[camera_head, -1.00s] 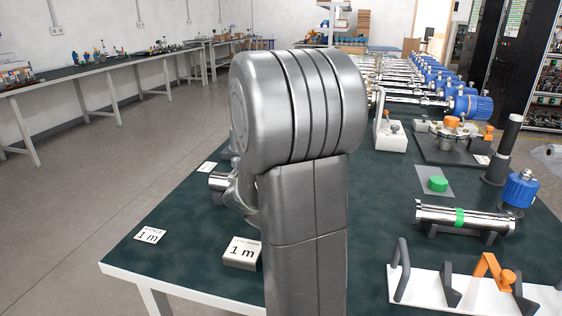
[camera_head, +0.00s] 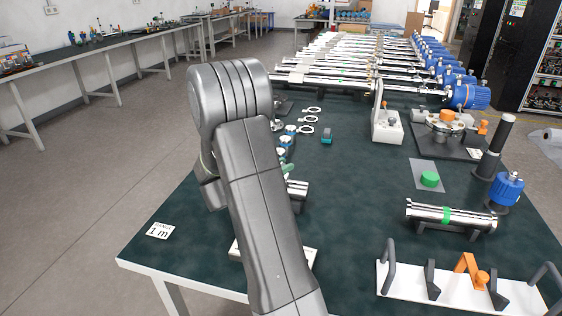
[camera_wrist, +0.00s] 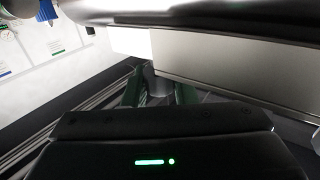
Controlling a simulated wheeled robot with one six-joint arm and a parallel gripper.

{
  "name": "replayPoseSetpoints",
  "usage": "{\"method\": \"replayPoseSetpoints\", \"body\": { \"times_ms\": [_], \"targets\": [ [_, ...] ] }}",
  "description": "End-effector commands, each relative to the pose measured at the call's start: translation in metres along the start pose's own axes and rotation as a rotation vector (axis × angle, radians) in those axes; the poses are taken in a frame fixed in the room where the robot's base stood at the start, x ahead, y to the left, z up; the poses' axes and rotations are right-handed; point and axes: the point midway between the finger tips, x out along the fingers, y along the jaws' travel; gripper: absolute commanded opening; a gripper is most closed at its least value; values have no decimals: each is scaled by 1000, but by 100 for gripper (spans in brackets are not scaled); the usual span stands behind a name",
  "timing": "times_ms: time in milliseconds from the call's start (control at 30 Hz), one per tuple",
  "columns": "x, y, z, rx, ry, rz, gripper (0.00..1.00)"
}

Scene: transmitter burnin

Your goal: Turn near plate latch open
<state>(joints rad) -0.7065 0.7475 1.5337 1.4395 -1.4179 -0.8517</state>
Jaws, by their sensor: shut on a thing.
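In the head view a white plate (camera_head: 400,284) at the near right of the table carries dark handles and an orange latch-like part (camera_head: 470,268) with a round knob. I cannot tell for sure that this is the near plate latch. My arm stands at the left of the table, away from that plate, and hides my gripper there. In the wrist view my gripper (camera_wrist: 159,92) has its two green-edged fingers closed on a small grey part (camera_wrist: 154,80). What that part belongs to is hidden. A pale flat-sided body (camera_wrist: 235,62) lies close beyond the fingers.
A steel tube with a green band (camera_head: 420,211) lies on a stand at the right. A green cap (camera_head: 430,179), blue motor (camera_head: 508,187) and dark post (camera_head: 497,140) are near it. Several ring clamps (camera_head: 306,129) lie mid-table. The table centre is mostly clear.

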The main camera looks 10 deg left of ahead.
Motion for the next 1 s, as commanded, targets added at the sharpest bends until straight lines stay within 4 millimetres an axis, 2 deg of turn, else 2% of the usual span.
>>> {"method": "replayPoseSetpoints", "body": {
  "times_ms": [667, 700, 767, 800, 1000],
  "targets": [
    [1, -1, -2, 3, 4, 58, 2],
    [1, -1, -2, 3, 4, 58, 31],
    [1, -1, -2, 3, 4, 58, 42],
    [1, 0, -2, 3, 3, 58, 45],
    [0, 0, -1, 2, 2, 58, 45]
  ]
}}
